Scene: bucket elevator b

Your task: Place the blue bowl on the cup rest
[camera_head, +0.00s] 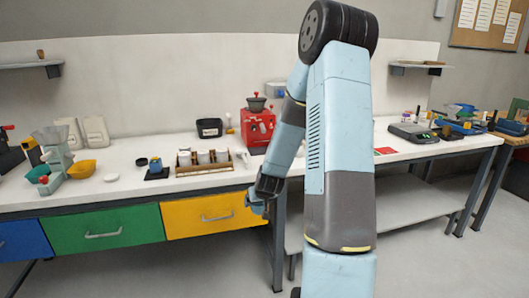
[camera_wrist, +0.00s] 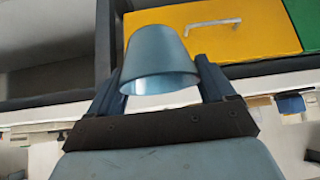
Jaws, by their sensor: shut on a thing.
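My gripper (camera_head: 262,204) hangs in front of the yellow drawer's right end, below the bench top. In the wrist view its two fingers (camera_wrist: 160,72) are shut on the blue bowl (camera_wrist: 158,50), a plain blue-grey tapered vessel. Its wide open rim faces the palm side of that picture and its narrower closed end points away. In the head view the bowl is very small and mostly hidden by the gripper. I cannot tell for sure which thing is the cup rest; a wooden rack (camera_head: 205,170) with several white cups stands on the bench.
A red machine (camera_head: 258,127) stands behind the rack. A small black stand (camera_head: 156,172) is to its left. A grey-green machine (camera_head: 54,150) and an orange bowl (camera_head: 82,169) are farther left. The yellow drawer (camera_head: 210,215) is shut. A scale (camera_head: 413,133) stands at right.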

